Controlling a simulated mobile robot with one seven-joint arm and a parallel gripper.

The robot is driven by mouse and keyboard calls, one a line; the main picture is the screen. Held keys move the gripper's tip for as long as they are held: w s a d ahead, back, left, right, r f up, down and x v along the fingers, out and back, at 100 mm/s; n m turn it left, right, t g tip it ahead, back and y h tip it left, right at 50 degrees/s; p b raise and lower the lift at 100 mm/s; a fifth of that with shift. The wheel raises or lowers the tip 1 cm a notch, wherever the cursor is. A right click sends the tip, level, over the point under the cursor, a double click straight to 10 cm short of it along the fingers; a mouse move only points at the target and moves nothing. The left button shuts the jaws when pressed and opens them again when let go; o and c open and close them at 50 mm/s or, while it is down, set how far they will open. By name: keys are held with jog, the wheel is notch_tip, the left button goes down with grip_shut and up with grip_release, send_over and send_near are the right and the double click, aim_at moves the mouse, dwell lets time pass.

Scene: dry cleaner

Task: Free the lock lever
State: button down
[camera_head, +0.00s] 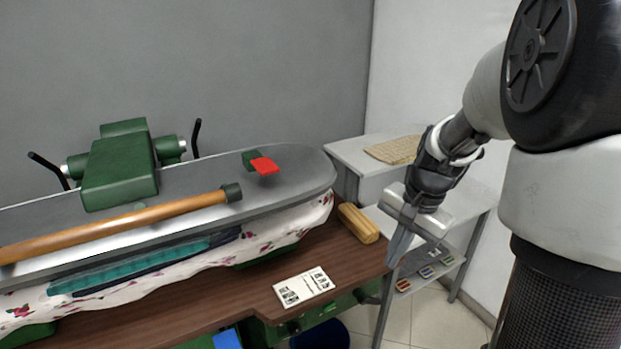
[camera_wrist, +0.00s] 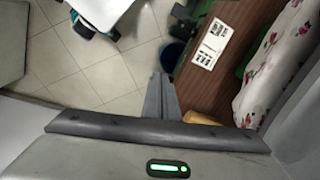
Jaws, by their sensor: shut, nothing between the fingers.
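A large pressing machine has a grey upper plate (camera_head: 290,172) lowered onto a padded, flowered cover (camera_head: 200,275). A small red lever (camera_head: 265,165) sits on the plate's top near its right end, beside a small green block (camera_head: 251,157); it looks like the lock lever. A long wooden handle (camera_head: 150,215) with a dark end runs along the plate's front. My gripper (camera_head: 392,262) is shut and empty, pointing down past the table's right end, well right of the red lever. In the wrist view my fingers (camera_wrist: 161,80) are together above the floor; the lever is not visible there.
A brown tabletop (camera_head: 230,310) carries a white printed card (camera_head: 304,287) and a yellow-brown block (camera_head: 358,222). Grey shelves (camera_head: 360,157) stand behind, with a woven mat (camera_head: 395,149). A blue bin (camera_wrist: 172,54) stands on the tiled floor.

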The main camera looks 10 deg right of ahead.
jog(key=w+d+f+m+t+y+b, duration=0.2)
jog(key=f+m, duration=0.6)
jog(key=f, duration=0.6)
jog(key=w+d+f+m+t+y+b, duration=0.3)
jog(key=f+m, duration=0.6)
jog(key=f, duration=0.6)
jog(key=w+d+f+m+t+y+b, duration=0.2)
jog(key=d+f+m+b, duration=0.4)
jog(key=f, duration=0.9)
jog(key=w+d+m+t, duration=0.1)
jog(key=m, duration=0.2)
jog(key=shift+w+t, duration=0.3)
jog(key=shift+t, duration=0.1)
jog(key=shift+a, duration=0.1)
jog(key=b+x, duration=0.2)
jog(key=x, duration=0.8)
jog(key=shift+w+d+r+b, duration=0.15)
jog(key=shift+w+d+r, duration=0.15)
jog(key=shift+r, duration=0.25)
jog(key=shift+w+d+r+b, duration=0.1)
jog(key=shift+w+d+r, duration=0.1)
jog(key=shift+d+r, duration=0.25)
jog(key=shift+w+d+r+b, duration=0.15)
jog(key=shift+w+d+r, duration=0.1)
jog(key=shift+r, duration=0.4)
